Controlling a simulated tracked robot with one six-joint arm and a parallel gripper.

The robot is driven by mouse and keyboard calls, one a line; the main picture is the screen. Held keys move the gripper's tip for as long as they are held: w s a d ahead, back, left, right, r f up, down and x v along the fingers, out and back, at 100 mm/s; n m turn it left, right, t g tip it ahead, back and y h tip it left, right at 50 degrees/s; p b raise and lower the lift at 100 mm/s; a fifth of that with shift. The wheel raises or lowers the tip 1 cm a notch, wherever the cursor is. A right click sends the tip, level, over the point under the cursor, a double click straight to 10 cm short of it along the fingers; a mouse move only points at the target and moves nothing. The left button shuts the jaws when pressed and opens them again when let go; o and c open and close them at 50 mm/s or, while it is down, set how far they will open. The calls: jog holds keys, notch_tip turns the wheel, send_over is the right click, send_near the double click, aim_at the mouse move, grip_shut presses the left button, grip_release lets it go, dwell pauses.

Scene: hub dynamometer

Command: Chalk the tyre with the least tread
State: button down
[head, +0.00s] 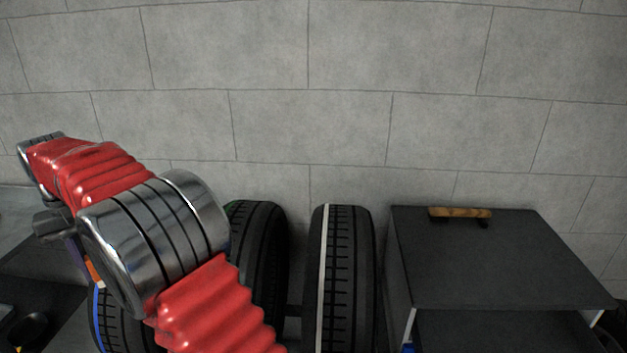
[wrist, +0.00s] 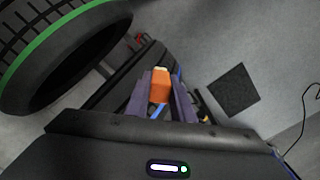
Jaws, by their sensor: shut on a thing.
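My gripper (wrist: 160,97) has purple fingers shut on an orange block with a pale tip (wrist: 159,86), which looks like a chalk in a holder. A tyre with a green stripe (wrist: 70,48) fills the upper left of the wrist view, apart from the gripper. In the head view the green-striped tyre (head: 262,255) is partly behind my arm. A tyre with a white stripe (head: 345,280) stands to its right. A blue-striped tyre (head: 110,320) is at lower left, mostly hidden by my arm. Tread depths are hard to compare.
A dark cabinet (head: 490,255) stands right of the tyres, with a wooden-handled brush (head: 460,213) on top. A grey block wall (head: 350,70) is behind. A dark square (wrist: 234,90) and a thin black cable (wrist: 304,115) show on the right of the wrist view.

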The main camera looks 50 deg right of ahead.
jog(key=shift+w+d, duration=0.1)
jog(key=shift+d, duration=0.25)
jog(key=shift+d+r, duration=0.1)
jog(key=shift+d, duration=0.15)
jog(key=s+d+r+m, duration=0.2)
jog(key=s+d, duration=0.1)
jog(key=d, duration=0.6)
jog(key=s+d+r+m, duration=0.1)
jog(key=s+d, duration=0.2)
jog(key=d, duration=0.6)
jog(key=s+d+r+m, duration=0.2)
jog(key=s+d, duration=0.2)
jog(key=d, duration=0.6)
jog(key=s+d+r+m, duration=0.2)
jog(key=s+d+m, duration=0.1)
jog(key=s+d, duration=0.7)
jog(key=s+d+r+m, duration=0.2)
jog(key=s+d, duration=0.8)
jog(key=s, duration=0.3)
jog(key=shift+s+r+m, duration=0.3)
jog(key=shift+r+m, duration=0.05)
jog(key=shift+m, duration=0.05)
jog(key=shift+f, duration=0.1)
